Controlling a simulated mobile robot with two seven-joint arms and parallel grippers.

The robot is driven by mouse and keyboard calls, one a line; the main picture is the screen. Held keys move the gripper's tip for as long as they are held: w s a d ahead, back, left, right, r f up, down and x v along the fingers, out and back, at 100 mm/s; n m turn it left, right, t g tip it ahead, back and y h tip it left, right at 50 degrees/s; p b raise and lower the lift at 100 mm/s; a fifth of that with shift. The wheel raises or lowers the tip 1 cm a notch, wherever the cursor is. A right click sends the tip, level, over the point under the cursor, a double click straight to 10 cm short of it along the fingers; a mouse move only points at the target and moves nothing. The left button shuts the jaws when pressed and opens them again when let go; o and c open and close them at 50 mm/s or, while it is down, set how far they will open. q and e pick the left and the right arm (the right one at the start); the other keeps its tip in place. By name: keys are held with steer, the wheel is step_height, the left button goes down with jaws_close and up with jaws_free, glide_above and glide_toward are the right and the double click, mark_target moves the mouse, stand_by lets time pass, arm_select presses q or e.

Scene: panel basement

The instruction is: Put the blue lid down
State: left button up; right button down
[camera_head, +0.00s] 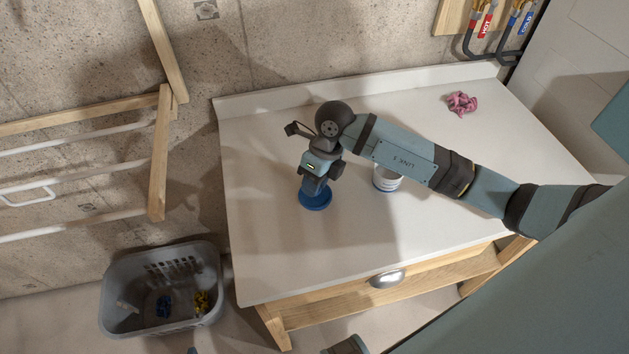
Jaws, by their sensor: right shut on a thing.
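The blue lid (314,203) is a round disc at the left part of the white tabletop. My right gripper (313,188) reaches in from the right and is shut on the lid from above. The lid is at or just above the table surface; I cannot tell whether it touches. A white container (387,179) with a blue band stands to the right of the lid, partly hidden behind my right arm. My left gripper does not show clearly in the view.
The white table (270,262) has clear room around the lid. A pink crumpled cloth (461,103) lies at the back right. A grey basket (118,290) with blue and yellow items stands on the floor at left.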

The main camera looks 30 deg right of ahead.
steer(key=c, duration=0.9)
jaws_free()
steer(key=shift+f, duration=0.15)
steer(key=shift+c, duration=0.2)
steer(key=shift+r+p, duration=0.35)
steer(key=shift+r, duration=0.1)
steer(key=v, duration=1.2)
steer(key=shift+r+b, duration=0.2)
steer(key=shift+b, duration=0.25)
